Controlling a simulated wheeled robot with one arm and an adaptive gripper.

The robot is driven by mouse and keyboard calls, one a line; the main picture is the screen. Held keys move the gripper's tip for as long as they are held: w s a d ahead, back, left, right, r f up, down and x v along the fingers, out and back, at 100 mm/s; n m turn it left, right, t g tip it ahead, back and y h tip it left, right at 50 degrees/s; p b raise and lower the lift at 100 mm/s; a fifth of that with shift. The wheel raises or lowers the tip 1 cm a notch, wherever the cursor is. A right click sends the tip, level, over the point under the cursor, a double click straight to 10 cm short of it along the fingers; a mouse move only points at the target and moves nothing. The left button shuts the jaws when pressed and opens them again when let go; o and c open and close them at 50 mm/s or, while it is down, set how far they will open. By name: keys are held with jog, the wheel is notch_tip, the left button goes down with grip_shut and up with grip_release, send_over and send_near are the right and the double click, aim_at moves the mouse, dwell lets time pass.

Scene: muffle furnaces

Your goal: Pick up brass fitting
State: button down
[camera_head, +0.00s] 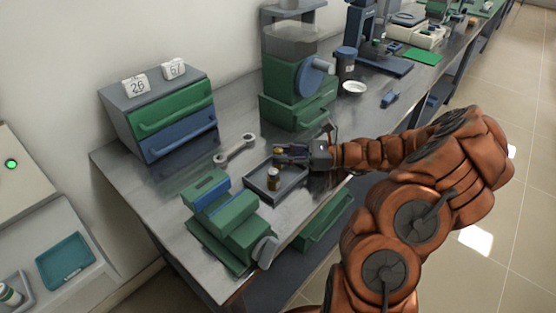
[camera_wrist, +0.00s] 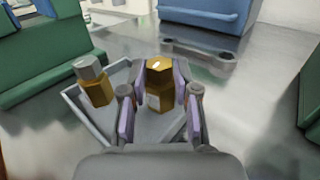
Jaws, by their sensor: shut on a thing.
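A brass fitting (camera_wrist: 159,70) with a hexagonal gold top and a paler lower part stands upright between the fingers of my gripper (camera_wrist: 157,105) in the wrist view. The purple pads close on it from both sides. A second brass piece (camera_wrist: 93,88), with a grey cylindrical top, stands to its left in a shallow grey tray (camera_wrist: 75,102). In the head view my gripper (camera_head: 289,153) is at the tray's far side, and the tray (camera_head: 272,198) holds the second piece (camera_head: 273,179). I cannot tell whether the held fitting touches the tray floor.
A green and blue vise-like device (camera_head: 225,222) stands close to the tray's left. A wrench (camera_head: 235,149) lies behind it. A drawer cabinet (camera_head: 160,112) and a green machine (camera_head: 296,85) stand at the back. Bare metal bench shows around the wrench.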

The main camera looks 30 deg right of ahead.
jog(key=shift+r, duration=0.15)
jog(key=shift+r, duration=0.6)
notch_tip(320, 180, up, 2)
jog(key=shift+r, duration=0.2)
jog(key=s+d, duration=0.2)
jog(key=s, duration=0.5)
jog(key=s+d+r, duration=0.1)
jog(key=s+d, duration=0.1)
jog(key=s, duration=0.6)
jog(key=shift+s+d, duration=0.2)
jog(key=shift+d, duration=0.1)
